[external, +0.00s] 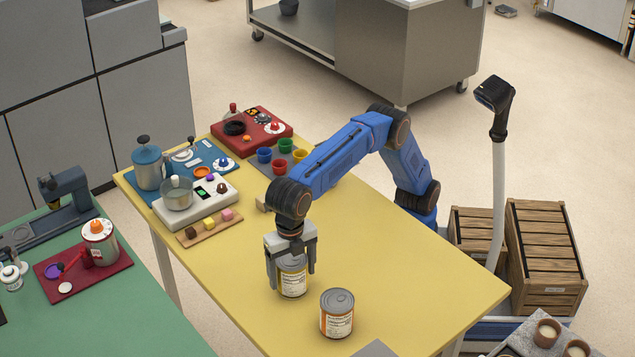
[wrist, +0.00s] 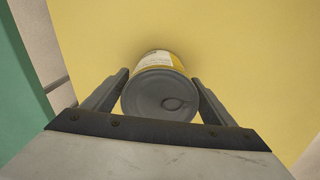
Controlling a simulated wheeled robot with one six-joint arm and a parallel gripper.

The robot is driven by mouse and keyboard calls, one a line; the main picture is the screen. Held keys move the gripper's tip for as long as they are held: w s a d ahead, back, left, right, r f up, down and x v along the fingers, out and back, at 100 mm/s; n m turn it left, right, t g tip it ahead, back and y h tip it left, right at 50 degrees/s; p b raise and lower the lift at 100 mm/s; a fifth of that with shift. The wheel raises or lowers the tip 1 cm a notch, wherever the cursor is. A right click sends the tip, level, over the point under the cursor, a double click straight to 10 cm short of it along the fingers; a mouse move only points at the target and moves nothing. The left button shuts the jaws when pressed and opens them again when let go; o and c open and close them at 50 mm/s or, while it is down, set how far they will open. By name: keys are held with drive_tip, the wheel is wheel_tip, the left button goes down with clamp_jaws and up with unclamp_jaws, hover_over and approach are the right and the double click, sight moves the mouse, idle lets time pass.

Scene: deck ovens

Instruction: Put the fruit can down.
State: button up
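My gripper (external: 292,275) points down over the yellow table, with one finger on each side of a can with a yellow and white label (external: 293,281). A second can (external: 337,313), with an orange and white label, stands upright on the table to the right, apart from my gripper.
A green table (external: 150,325) lies left.

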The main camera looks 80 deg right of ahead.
idle(0.3)
wheel_tip(320, 180, up, 12)
drive_tip(key=shift+r, duration=0.15)
idle(0.5)
idle(0.5)
